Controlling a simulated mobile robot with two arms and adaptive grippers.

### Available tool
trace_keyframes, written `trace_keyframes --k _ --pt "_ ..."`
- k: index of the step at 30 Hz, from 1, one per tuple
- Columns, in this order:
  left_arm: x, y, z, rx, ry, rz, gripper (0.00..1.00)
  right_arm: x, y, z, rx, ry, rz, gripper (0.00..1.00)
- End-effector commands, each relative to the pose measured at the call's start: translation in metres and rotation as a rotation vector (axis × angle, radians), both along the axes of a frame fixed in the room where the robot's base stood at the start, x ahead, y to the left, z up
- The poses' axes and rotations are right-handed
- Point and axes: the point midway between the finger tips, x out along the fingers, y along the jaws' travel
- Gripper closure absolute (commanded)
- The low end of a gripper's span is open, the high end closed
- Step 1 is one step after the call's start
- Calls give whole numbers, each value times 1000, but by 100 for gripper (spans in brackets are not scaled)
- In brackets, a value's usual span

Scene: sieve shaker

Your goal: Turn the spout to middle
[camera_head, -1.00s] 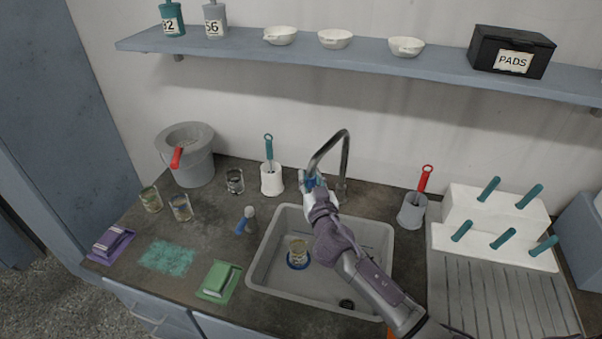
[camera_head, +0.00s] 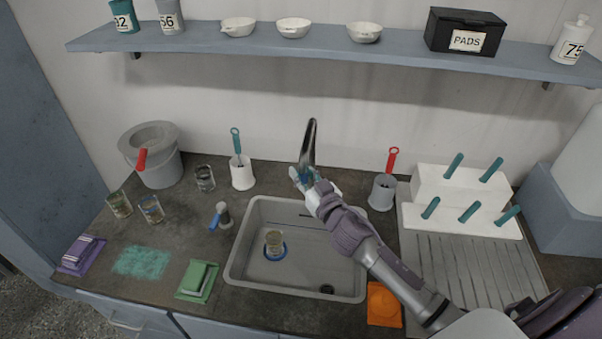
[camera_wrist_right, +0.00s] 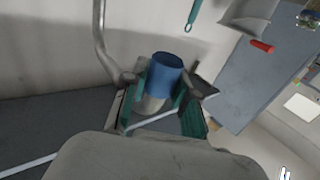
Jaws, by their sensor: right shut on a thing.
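The metal spout (camera_head: 309,142) rises behind the sink (camera_head: 235,262). In the head view it looks nearly edge-on, its outlet end toward the front, near the middle of the sink's width. My right gripper (camera_head: 304,181) is shut on the blue outlet end of the spout, and partly hides it and the spout's base. In the right wrist view the blue end piece (camera_wrist_right: 166,74) sits between the fingers of my right gripper (camera_wrist_right: 160,100), with the grey spout tube (camera_wrist_right: 99,38) at left. My left gripper is not in view.
A glass (camera_head: 273,240) stands on a blue ring in the sink. A brush holder (camera_head: 242,176) stands left of the spout, another (camera_head: 382,193) right of it. A white peg rack (camera_head: 465,205) and an orange cloth (camera_head: 384,305) are at right. The shelf (camera_head: 300,52) hangs above.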

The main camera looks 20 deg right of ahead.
Motion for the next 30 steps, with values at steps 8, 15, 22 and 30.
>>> trace_keyframes --k 8,15,22,30 --pt "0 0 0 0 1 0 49 0 -1 0 -1 1 -3 45" --pt "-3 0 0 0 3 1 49 0 0 0 0 1 -1 45" --pt "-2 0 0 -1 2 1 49 -25 -2 -2 2 3 -1 45" --pt "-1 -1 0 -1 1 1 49 -82 -6 -2 3 5 -3 45"
